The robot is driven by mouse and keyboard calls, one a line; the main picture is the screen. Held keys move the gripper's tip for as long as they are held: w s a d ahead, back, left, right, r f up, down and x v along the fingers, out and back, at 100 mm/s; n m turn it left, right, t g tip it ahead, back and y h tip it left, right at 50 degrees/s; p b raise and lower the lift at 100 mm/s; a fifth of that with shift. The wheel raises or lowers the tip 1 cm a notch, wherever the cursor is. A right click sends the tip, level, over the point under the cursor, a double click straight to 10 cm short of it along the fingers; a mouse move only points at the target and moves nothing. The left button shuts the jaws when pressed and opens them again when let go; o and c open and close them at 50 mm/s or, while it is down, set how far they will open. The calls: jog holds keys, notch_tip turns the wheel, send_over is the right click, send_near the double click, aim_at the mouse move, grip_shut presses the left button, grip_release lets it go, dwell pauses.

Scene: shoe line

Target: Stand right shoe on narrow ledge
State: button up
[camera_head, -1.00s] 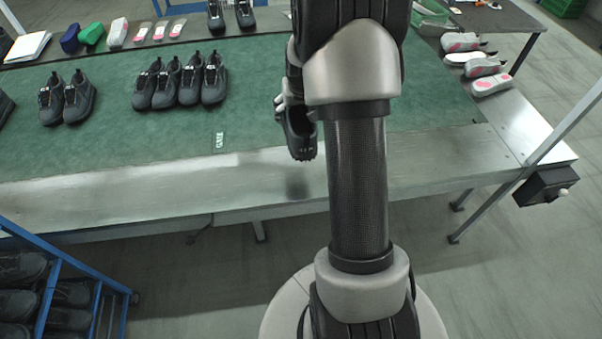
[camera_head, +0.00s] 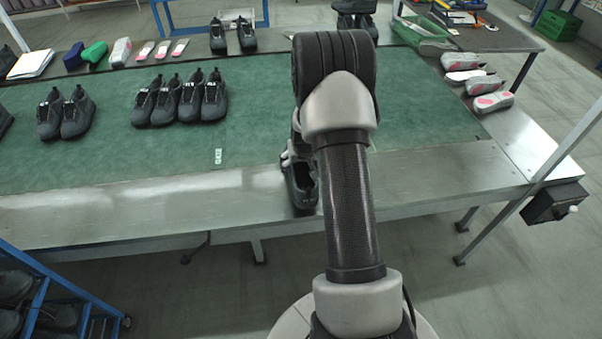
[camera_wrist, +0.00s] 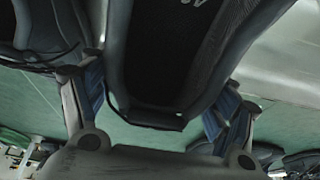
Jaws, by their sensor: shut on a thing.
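A dark grey shoe (camera_head: 302,192) is between the fingers of my gripper (camera_head: 291,158), near the middle of the picture in the head view. The shoe is over the bare metal ledge (camera_head: 150,207) along the table's front edge, roughly upright with its toe towards the front. I cannot tell whether its sole touches the metal. In the wrist view my gripper (camera_wrist: 155,110) is shut on the shoe (camera_wrist: 165,60), with a blue-padded finger on each side. My arm hides part of the shoe's right side and the ledge behind it.
Several dark shoes (camera_head: 180,98) stand in pairs on the green mat (camera_head: 110,155) at left. Insoles and pale shoe forms (camera_head: 493,101) lie at the right edge. A blue rack (camera_head: 60,290) with shoes stands at lower left. The ledge left of the held shoe is clear.

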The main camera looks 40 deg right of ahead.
aim_at(301, 173)
jog(key=shift+f+b, duration=0.5)
jog(key=shift+f, duration=1.15)
jog(key=shift+f, duration=0.2)
jog(key=o, duration=1.4)
